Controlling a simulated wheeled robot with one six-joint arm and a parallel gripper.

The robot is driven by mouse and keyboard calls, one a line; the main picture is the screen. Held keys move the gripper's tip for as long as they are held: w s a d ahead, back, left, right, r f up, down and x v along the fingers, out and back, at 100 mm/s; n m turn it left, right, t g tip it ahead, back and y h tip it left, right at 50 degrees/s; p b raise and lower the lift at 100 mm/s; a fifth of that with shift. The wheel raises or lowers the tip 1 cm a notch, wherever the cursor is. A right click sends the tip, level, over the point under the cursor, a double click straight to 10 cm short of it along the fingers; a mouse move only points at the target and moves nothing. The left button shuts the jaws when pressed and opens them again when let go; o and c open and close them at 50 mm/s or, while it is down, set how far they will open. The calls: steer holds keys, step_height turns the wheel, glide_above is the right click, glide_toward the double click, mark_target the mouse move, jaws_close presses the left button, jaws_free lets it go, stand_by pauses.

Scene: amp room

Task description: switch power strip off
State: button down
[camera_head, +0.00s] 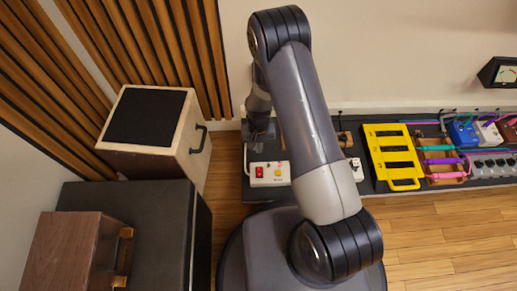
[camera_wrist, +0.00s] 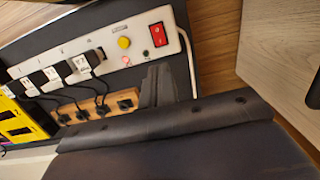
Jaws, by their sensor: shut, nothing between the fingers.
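The white power strip (camera_head: 268,183) lies on a dark board near the wall, partly hidden behind my arm in the head view. Its red rocker switch (camera_head: 259,172) is at the left end, with a yellow round button (camera_head: 278,171) beside it. In the wrist view the strip (camera_wrist: 105,53) runs across the top left, with the red switch (camera_wrist: 158,34), the yellow button (camera_wrist: 123,42) and a small reddish lamp (camera_wrist: 126,60). My gripper (camera_head: 258,146) is shut and empty, just behind the switch end. Its dark fingers (camera_wrist: 161,82) show below the switch, apart from it.
Black plugs (camera_wrist: 82,64) sit in the strip, their cables running past a wooden block (camera_wrist: 103,107). A yellow slotted rack (camera_head: 393,157) and coloured pedals (camera_head: 462,133) stand right. A wood-sided speaker box (camera_head: 196,150) stands close left.

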mark_target(259, 174)
stand_by(0.3)
steer(key=s+b, duration=0.1)
steer(key=b, duration=0.1)
steer(key=shift+s+b, duration=0.2)
steer(key=shift+b, duration=0.15)
steer(key=f+b, duration=0.1)
steer(key=f, duration=0.3)
steer(key=s+f+b, duration=0.1)
steer(key=f+b, duration=0.1)
steer(key=f, duration=0.3)
steer(key=f+b, duration=0.2)
steer(key=f, duration=0.2)
steer(key=shift+s+f, duration=0.35)
steer(key=shift+f, duration=0.05)
steer(key=shift+f, duration=0.1)
